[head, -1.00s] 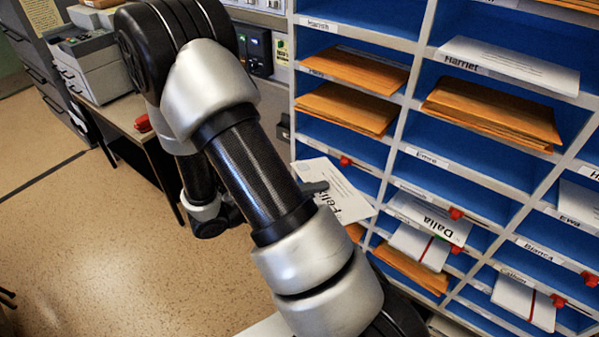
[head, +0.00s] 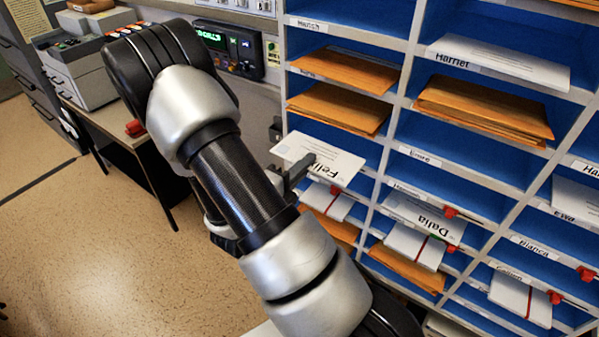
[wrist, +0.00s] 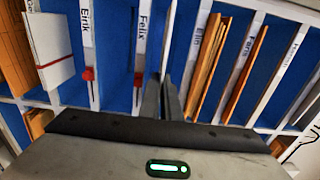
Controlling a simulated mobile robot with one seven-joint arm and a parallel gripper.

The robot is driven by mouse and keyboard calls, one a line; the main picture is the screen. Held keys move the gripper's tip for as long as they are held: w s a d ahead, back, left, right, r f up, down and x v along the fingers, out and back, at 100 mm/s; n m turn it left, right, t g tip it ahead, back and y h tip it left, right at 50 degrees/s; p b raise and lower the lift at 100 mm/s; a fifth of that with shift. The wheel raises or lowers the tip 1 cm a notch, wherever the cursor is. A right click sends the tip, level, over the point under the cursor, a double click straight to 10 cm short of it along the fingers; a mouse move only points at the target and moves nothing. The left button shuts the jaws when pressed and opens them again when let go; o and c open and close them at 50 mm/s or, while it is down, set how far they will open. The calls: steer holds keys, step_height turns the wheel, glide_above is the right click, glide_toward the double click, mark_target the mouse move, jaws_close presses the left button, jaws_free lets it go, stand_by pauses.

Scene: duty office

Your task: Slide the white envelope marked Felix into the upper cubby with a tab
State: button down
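The white envelope marked Felix (head: 340,163) is held nearly flat in front of the left column of cubbies. My gripper (head: 301,171) is shut on its near edge. I cannot tell whether its far edge is inside the opening. There, the Felix label (wrist: 142,38) with a red tab (wrist: 138,79) is just left of the fingers. The Eirik label (wrist: 86,28) with another red tab (wrist: 89,74) is farther left. The head view shows one tab (head: 335,190) below the envelope.
Orange envelopes (head: 340,108) fill the cubby above. A white bundle with a red band (head: 327,201) lies below. A Dalia envelope (head: 425,217) is in the column to the right. A desk with a grey machine (head: 90,60) stands left; the floor there is open.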

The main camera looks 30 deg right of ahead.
mark_target(326, 144)
steer(key=x, duration=0.3)
steer(key=b+x, duration=0.1)
steer(key=x, duration=0.5)
steer(key=shift+d+f+b, duration=0.1)
steer(key=shift+f+b, duration=0.2)
steer(key=shift+f, duration=0.05)
steer(key=shift+w+d+f, duration=0.1)
steer(key=shift+d+f, duration=0.05)
steer(key=shift+f, duration=0.4)
steer(key=c, duration=1.9)
jaws_free()
steer(key=shift+f, duration=0.15)
steer(key=shift+f, duration=0.1)
steer(key=shift+c, duration=1.1)
